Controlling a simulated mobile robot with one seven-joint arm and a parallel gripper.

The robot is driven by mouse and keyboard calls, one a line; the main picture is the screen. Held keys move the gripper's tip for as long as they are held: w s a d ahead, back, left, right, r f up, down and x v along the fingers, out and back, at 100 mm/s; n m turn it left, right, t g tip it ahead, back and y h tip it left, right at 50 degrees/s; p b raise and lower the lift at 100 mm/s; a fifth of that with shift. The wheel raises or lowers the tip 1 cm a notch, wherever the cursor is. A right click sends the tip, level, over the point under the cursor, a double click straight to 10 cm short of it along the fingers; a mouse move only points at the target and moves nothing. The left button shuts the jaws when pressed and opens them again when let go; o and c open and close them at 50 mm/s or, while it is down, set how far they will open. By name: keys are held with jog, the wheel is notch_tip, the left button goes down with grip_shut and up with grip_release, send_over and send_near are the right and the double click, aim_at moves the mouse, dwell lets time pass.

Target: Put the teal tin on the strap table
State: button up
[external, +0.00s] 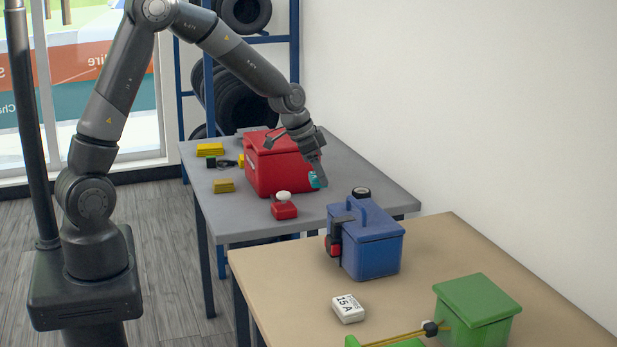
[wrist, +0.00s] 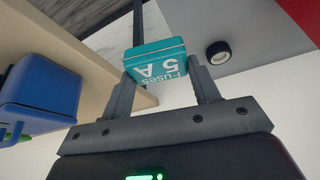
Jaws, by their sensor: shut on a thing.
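The teal tin (external: 317,181) is between the fingers of my gripper (external: 316,172), near the right front part of the grey table (external: 355,185). In the wrist view the teal tin (wrist: 155,60) shows a white label reading "Fuses 5 A". My gripper (wrist: 158,78) is shut on it there, a finger on each side. The tin appears held above the tabletop; its exact height is hard to tell. Neither table carries a readable name. The tan table (external: 285,275) in front bears a yellow strap-like strip (external: 395,338) by green items.
A red box (external: 275,165), a red item with a white top (external: 284,206) and yellow blocks (external: 223,186) stand on the grey table. A blue box (external: 370,245), a white "15 A" box (external: 348,309) and a green box (external: 478,308) stand on the tan table, with bare surface between them.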

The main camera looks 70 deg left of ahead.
jog(key=shift+s+d+r, duration=0.1)
jog(key=shift+d+r, duration=0.1)
jog(key=shift+d, duration=0.05)
notch_tip(320, 180, up, 9)
jog(key=s+d+m+g+h, duration=0.1)
jog(key=s+d+m, duration=0.25)
jog(key=d, duration=0.75)
jog(key=s+d+m+h, duration=0.15)
jog(key=s+d, duration=0.25)
jog(key=d, duration=0.7)
jog(key=s+d+m+g+h, duration=0.1)
jog(key=s+d+m, duration=0.3)
jog(key=d, duration=0.7)
jog(key=s+d+m+g, duration=0.2)
jog(key=s+d+m, duration=0.5)
jog(key=s+d, duration=1.1)
jog(key=w+a+f, duration=0.2)
jog(key=w+f, duration=0.1)
jog(key=f, duration=0.1)
jog(key=w+a+f, duration=0.1)
jog(key=w+f, duration=0.2)
jog(key=f, duration=0.1)
jog(key=w+a+f, duration=0.2)
jog(key=w+f, duration=0.1)
jog(key=f, duration=0.1)
jog(key=shift+w+a, duration=0.1)
jog(key=shift+a, duration=0.25)
jog(key=shift+f, duration=1.9)
